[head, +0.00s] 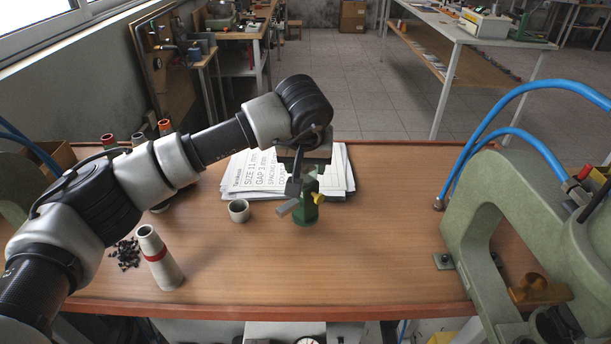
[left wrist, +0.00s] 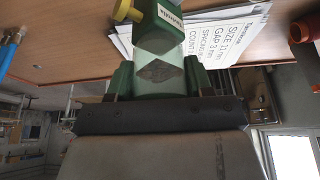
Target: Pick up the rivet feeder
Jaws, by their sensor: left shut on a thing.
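A small green device with a yellow knob, which I take to be the rivet feeder (head: 306,211), is near the middle of the table, in front of the papers. My left gripper (head: 302,178) comes down on it from above and is shut on its upper part. In the left wrist view the green body of the rivet feeder (left wrist: 165,32) shows close up, with its yellow knob at one side, between the fingers of my left gripper (left wrist: 160,78). I cannot tell whether its base touches the table. My right gripper is not in view.
Printed papers (head: 255,172) lie behind the feeder and a small grey cup (head: 239,211) stands left of it. A pale cylinder with a red band (head: 160,262) and dark rivets (head: 126,254) are at the left. A big green press (head: 485,225) stands at the right. The front middle is clear.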

